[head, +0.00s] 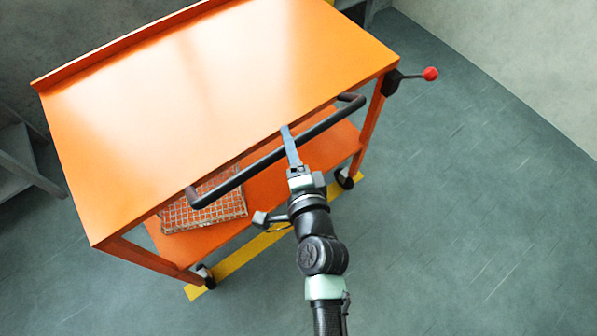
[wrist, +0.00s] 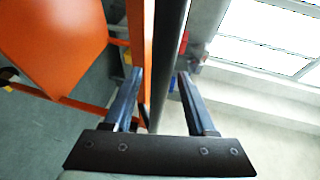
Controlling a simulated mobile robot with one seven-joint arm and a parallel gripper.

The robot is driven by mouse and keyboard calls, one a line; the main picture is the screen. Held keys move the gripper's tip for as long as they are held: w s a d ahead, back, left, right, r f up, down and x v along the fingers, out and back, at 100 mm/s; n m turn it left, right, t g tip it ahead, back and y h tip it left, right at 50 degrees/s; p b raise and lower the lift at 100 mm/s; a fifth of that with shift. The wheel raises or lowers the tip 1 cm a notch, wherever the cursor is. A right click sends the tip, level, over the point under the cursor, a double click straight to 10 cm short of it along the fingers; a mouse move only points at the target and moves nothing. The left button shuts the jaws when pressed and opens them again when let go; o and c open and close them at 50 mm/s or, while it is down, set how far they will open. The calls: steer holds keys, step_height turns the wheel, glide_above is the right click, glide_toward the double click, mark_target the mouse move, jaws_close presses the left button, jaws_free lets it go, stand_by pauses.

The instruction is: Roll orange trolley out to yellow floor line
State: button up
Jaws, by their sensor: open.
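The orange trolley (head: 215,85) fills the upper left of the head view. Its dark handle bar (head: 245,178) runs along the near side. My gripper (head: 287,132) is at the middle of this bar. In the wrist view the dark bar (wrist: 172,55) passes between the two separated fingers of my gripper (wrist: 160,74); I cannot tell whether either finger touches it. The yellow floor line (head: 240,256) runs under the trolley's near edge. The near wheels (head: 205,275) are at the line; exact contact is hard to tell.
A wire-mesh basket (head: 205,208) sits on the trolley's lower shelf. A lever with a red knob (head: 430,74) sticks out at the trolley's right corner. A grey rack (head: 25,165) stands at the far left. The floor to the right is clear up to the pale wall (head: 530,60).

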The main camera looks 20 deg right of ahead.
steer(key=b+v, duration=0.1)
steer(key=v, duration=0.8)
steer(key=shift+s, duration=0.25)
steer(key=shift+a, duration=0.1)
steer(key=w+a+r+n+t+y+p, duration=0.1)
steer(key=w+a+r+n+t+p, duration=0.2)
steer(key=r, duration=0.8)
steer(key=w+a+r+n+t+y+p, duration=0.1)
steer(key=w+r+n, duration=0.3)
steer(key=r, duration=0.6)
steer(key=w+a+r+n+t+y+p, duration=0.1)
steer(key=w+a+r+n+p, duration=0.2)
steer(key=r, duration=0.8)
steer(key=s+a+r+n+t+p, duration=0.1)
steer(key=s+r+n+t, duration=0.15)
steer(key=r, duration=0.85)
steer(key=s+a+r+n+t+p, duration=0.1)
steer(key=s+r+n+t+p, duration=0.15)
steer(key=r, duration=0.85)
steer(key=s+a+r+n+t, duration=0.2)
steer(key=s+r+n, duration=0.15)
steer(key=r, duration=0.75)
step_height(320, 180, down, 30)
steer(key=b, duration=2.9)
steer(key=shift+w+d+r+h+b, duration=0.2)
steer(key=shift+h+b, duration=0.15)
steer(key=shift+h, duration=0.05)
